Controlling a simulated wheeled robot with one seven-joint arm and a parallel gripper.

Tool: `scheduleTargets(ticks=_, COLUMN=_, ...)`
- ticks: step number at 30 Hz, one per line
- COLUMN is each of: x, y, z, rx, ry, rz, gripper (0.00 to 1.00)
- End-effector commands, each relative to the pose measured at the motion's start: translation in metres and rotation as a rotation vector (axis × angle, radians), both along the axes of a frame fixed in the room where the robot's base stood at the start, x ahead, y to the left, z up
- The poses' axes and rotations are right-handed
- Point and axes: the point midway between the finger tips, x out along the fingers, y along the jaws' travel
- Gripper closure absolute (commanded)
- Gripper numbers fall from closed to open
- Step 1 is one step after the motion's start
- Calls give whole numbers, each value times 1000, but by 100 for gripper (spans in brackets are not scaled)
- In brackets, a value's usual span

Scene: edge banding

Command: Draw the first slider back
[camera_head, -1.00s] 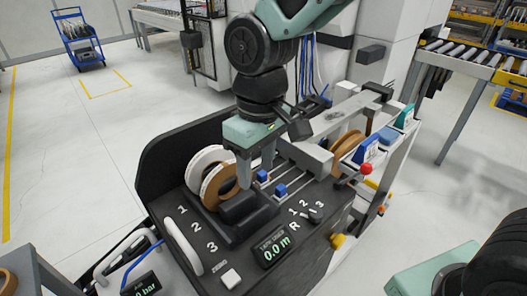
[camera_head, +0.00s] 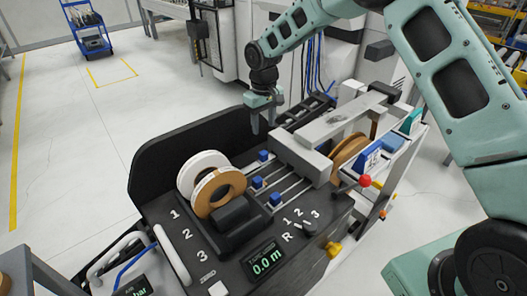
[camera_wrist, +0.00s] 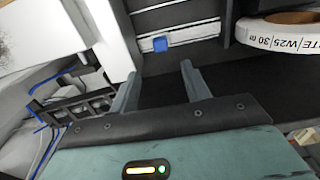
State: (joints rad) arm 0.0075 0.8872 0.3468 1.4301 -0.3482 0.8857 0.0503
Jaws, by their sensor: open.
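Three blue slider knobs sit on parallel rails in the dark deck of the edge bander. The far knob (camera_head: 263,156), level with the printed 1, sits farther right along its rail than the middle knob (camera_head: 257,182). The near knob (camera_head: 275,198) is closest to the front. My gripper (camera_head: 263,121) hangs beyond the far knob, fingers pointing down, open and empty. In the wrist view one blue knob (camera_wrist: 160,44) shows just ahead of the gap between my fingertips (camera_wrist: 160,72), apart from them.
A white and a brown tape roll (camera_head: 220,192) stand left of the sliders. A grey beam (camera_head: 340,128) crosses to their right. A dark raised guard (camera_head: 185,140) lines the back left. A length display (camera_head: 267,261) reads 0.0 m. Open floor lies beyond the machine.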

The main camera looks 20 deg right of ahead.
Motion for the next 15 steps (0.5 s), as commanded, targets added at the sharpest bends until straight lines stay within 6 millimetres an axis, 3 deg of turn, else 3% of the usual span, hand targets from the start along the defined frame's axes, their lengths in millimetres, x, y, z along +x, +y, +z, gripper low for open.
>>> scheduleTargets(ticks=15, x=-1, y=1, z=-102, rx=1, ry=3, rz=1, gripper=53)
